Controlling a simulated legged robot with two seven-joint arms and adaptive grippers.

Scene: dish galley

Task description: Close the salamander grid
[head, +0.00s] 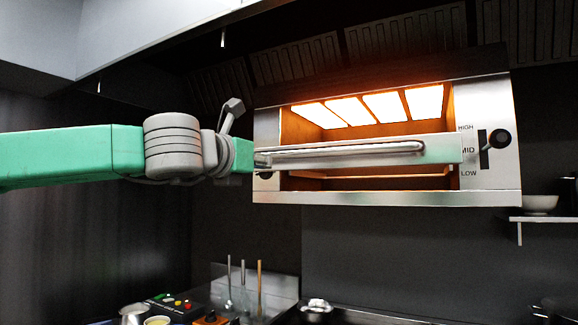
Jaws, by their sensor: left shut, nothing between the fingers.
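The salamander (480,198) is a steel wall grill with glowing heating panels under its top. Its grid has a wide steel front panel (440,150) with a long rounded handle bar (345,148). The panel stands out in front of the opening, at about MID height. My left gripper (258,161) reaches in from the left and is at the panel's left end. It is shut with nothing held. Its fingertips are small and partly hidden, so I cannot tell whether they touch the panel. My right gripper is out of view.
A black knob (500,138) sits by the HIGH, MID, LOW marks on the right side. A shelf (545,219) with a bowl (540,204) is at the far right. Pots, a control box (172,304) and upright utensils stand below. A hood hangs above.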

